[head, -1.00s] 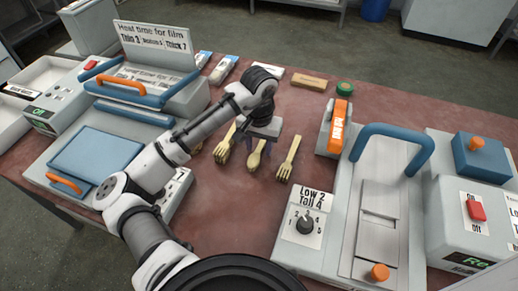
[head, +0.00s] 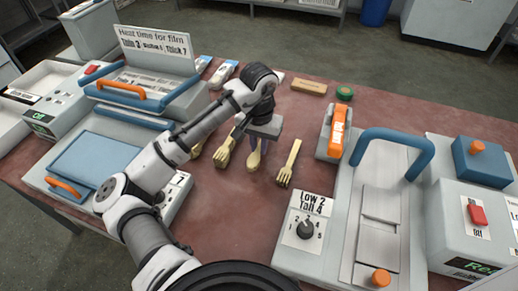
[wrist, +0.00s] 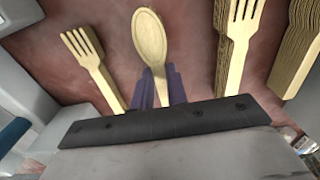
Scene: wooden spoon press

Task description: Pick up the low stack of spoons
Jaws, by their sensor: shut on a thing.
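Pale wooden spoons (head: 254,160) lie on the red-brown table below my gripper. In the wrist view, the top spoon's bowl (wrist: 150,42) points away from me, and its handle runs between my purple fingers (wrist: 158,88). My gripper (head: 259,145) points down and is shut on the spoon stack at its handle. The stack seems to be at table level; whether it is clear of the surface I cannot tell. My gripper hides the rest of the handle, and the number of spoons does not show.
An orange-handled tool (head: 337,132) and a blue-handled press (head: 388,140) stand right. A heat sealer (head: 140,90) stands left. Bare table lies in front.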

